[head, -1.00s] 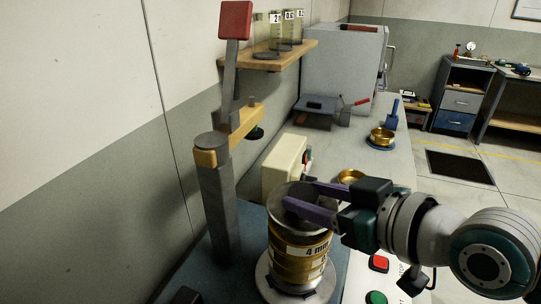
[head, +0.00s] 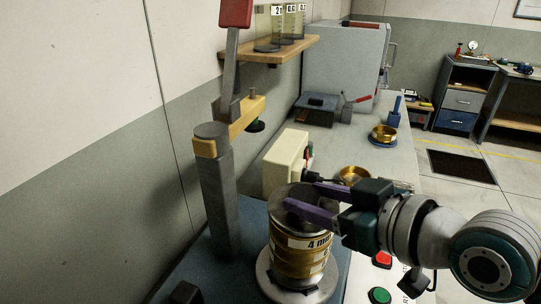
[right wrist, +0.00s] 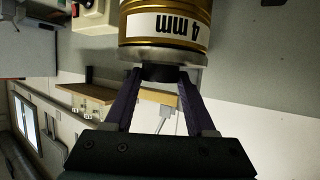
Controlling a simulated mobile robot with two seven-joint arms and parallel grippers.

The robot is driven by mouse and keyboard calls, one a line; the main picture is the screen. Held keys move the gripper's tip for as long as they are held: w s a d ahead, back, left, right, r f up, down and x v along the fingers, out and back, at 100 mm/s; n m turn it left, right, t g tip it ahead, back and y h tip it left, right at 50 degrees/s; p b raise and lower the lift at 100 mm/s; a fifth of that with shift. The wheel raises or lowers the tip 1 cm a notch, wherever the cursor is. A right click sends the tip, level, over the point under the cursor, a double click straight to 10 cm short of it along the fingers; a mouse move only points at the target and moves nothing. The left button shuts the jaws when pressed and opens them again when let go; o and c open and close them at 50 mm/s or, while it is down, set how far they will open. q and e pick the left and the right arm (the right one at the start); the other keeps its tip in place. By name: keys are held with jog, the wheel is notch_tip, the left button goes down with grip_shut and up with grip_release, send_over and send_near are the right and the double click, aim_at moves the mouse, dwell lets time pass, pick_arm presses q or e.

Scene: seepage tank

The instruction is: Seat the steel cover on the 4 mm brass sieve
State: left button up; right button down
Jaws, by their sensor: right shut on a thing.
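The steel cover (head: 284,190) is a grey disc with a dark knob (right wrist: 162,72). It lies level at the top of the 4 mm brass sieve (head: 285,237), which carries a white label. In the right wrist view the sieve (right wrist: 168,8) appears upside down, with the cover's edge (right wrist: 165,57) against its rim; I see no clear gap, but cannot tell whether it is fully seated. My right gripper (head: 297,190) reaches in from the right, shut on the cover's knob; its fingertips (right wrist: 160,72) lie either side. My left gripper is out of view.
The sieve stack stands on a round steel base (head: 268,284). A cream box (head: 285,160) is close behind. Brass pans (head: 383,132) stand farther back. Red and green buttons (head: 381,296) are at front right.

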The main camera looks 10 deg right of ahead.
jog(key=shift+c, duration=0.7)
grip_release()
jog(key=shift+s, duration=0.1)
jog(key=v, duration=0.9)
jog(key=shift+s+d, duration=0.2)
jog(key=shift+s, duration=0.1)
jog(key=shift+r, duration=0.1)
